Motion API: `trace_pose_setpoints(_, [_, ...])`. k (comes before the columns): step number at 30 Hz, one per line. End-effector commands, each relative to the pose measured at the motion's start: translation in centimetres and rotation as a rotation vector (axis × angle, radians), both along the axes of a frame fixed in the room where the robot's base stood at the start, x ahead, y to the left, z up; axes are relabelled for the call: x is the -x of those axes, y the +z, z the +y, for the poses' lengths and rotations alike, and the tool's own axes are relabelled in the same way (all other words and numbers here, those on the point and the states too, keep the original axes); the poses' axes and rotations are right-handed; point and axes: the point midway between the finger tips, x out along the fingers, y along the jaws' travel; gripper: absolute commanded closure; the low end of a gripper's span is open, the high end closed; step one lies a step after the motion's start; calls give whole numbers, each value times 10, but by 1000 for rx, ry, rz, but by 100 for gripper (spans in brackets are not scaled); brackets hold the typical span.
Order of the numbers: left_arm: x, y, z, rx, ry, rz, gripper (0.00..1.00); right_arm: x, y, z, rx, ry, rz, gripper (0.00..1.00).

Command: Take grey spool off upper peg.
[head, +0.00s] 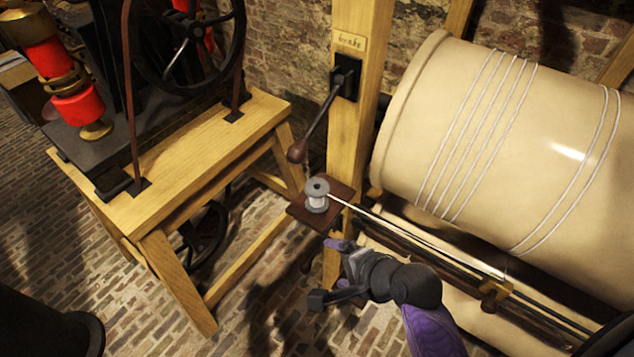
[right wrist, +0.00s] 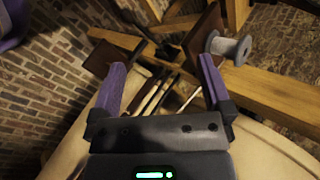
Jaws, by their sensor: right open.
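The grey spool (head: 317,196), with pale winding around its middle, stands upright on a small brown plate (head: 341,193) beside the wooden post. The peg itself is hidden by the spool. In the right wrist view the spool (right wrist: 230,48) lies at the upper right, just beyond the right-hand finger and outside the gap between the fingers. My right gripper (head: 326,271) is open and empty, just below and to the right of the spool in the head view. Its purple fingers (right wrist: 162,64) are apart in the right wrist view. My left gripper is not in view.
A large cream drum (head: 480,110) wound with pale cord fills the right. A lever (head: 318,125) hangs on the post (head: 350,120) above the spool. A wooden bench (head: 185,165) with machinery stands left. A second brown plate (right wrist: 108,57) shows bare in the wrist view.

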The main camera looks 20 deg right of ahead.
Motion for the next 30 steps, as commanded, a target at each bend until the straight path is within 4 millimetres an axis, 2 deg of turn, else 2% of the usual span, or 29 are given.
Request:
trace_pose_setpoints(1, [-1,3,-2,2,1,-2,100,-15,9,-1,-180,-162,1,0])
trace_pose_setpoints(4, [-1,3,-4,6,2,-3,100,-45,22,-11,-610,-508,24,0])
trace_pose_setpoints(6, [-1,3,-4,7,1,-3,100,-61,28,-19,-880,-698,47,0])
trace_pose_setpoints(9, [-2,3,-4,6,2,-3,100,-73,32,-28,-1130,-856,72,0])
trace_pose_setpoints(12, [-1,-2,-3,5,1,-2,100,-89,26,-28,-1209,-903,81,0])
trace_pose_setpoints(24, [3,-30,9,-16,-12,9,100,-155,-2,-10,-1203,-900,83,0])
trace_pose_setpoints(30, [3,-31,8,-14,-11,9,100,-166,-3,-7,-1200,-903,82,0])
